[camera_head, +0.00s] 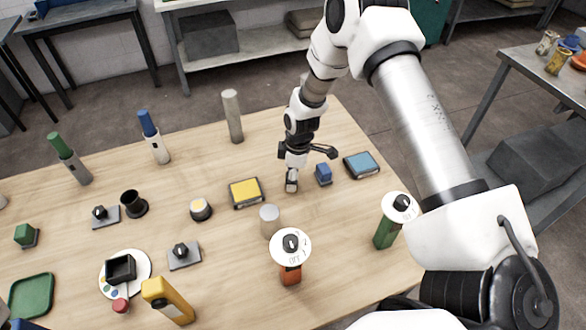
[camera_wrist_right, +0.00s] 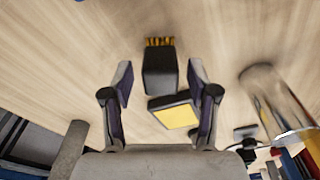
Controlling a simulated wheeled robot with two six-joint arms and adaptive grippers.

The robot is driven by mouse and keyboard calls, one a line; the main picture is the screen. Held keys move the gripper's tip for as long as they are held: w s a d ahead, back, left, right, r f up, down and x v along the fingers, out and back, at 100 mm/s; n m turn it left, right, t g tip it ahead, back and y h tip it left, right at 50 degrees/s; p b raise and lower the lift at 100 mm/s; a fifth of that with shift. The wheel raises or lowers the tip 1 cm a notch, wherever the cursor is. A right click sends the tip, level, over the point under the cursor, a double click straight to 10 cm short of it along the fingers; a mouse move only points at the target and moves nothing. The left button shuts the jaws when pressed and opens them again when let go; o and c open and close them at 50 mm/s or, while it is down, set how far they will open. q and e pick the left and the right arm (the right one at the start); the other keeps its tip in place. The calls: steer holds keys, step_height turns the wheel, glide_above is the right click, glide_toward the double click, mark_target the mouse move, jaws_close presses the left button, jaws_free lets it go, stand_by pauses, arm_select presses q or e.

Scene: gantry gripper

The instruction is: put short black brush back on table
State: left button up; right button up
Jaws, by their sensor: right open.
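The short black brush (camera_wrist_right: 159,70), a dark block with yellow bristles at one end, shows in the right wrist view. It lies between and slightly beyond the open fingers of my right gripper (camera_wrist_right: 160,88), with a gap on each side. In the head view my right gripper (camera_head: 300,164) is low over the far right part of the wooden table (camera_head: 200,262). I cannot make out the brush in the head view; the gripper seems to hide it. My left gripper is not in view.
A yellow-topped black box (camera_head: 245,192) lies close by and also shows in the wrist view (camera_wrist_right: 176,113). A blue block (camera_head: 323,174), a blue-topped box (camera_head: 362,165) and a silver cylinder (camera_head: 270,220) stand nearby.

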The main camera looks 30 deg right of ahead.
steer(key=shift+r+b, duration=0.3)
steer(key=shift+r, duration=0.3)
step_height(320, 180, up, 11)
steer(key=d+b, duration=0.1)
steer(key=b, duration=0.1)
steer(key=shift+s, duration=0.4)
